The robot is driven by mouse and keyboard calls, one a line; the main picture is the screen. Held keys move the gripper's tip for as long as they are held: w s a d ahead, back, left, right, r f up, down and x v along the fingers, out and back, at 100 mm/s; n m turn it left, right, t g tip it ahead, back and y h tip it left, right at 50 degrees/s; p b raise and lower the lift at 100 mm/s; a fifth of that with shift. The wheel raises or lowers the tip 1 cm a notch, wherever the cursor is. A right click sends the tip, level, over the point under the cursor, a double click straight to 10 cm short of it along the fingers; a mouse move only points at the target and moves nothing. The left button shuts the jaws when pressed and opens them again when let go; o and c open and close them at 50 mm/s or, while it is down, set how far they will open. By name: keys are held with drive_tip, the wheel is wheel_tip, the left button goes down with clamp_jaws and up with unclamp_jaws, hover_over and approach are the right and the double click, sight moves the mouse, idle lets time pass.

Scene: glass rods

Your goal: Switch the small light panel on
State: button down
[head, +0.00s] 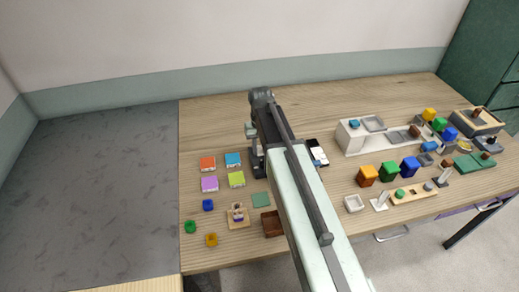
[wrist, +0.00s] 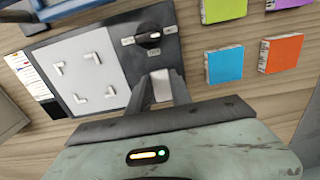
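The small light panel shows in the wrist view as a dark board with a pale plate (wrist: 88,72) bearing several white corner marks. A black rotary knob (wrist: 148,38) sits on the board beside the plate, with small pale labels around it. The plate looks unlit. My gripper (wrist: 162,75) is in front of the knob, its fingertips pointing at it and appearing apart from it. The fingers are close together; a pale patch shows between them, and I cannot tell if they are shut. In the head view my arm hides most of the panel.
Coloured tiles, including a blue one (wrist: 223,65) and an orange one (wrist: 280,53), lie beside the panel. A printed white card (wrist: 30,75) lies on its other side. Blocks, such as an orange one (head: 368,175), and fixtures crowd the right of the wooden table (head: 215,120).

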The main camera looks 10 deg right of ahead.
drive_tip(key=shift+w+g, duration=0.5)
drive_tip(key=shift+g, duration=0.3)
drive_tip(key=shift+w+g+b, duration=0.1)
drive_tip(key=shift+g+b, duration=0.35)
drive_tip(key=shift+g, duration=0.25)
drive_tip(key=shift+r+g, duration=0.1)
drive_tip(key=shift+g, duration=0.3)
drive_tip(key=c, duration=1.2)
unclamp_jaws()
drive_tip(key=shift+o, duration=0.2)
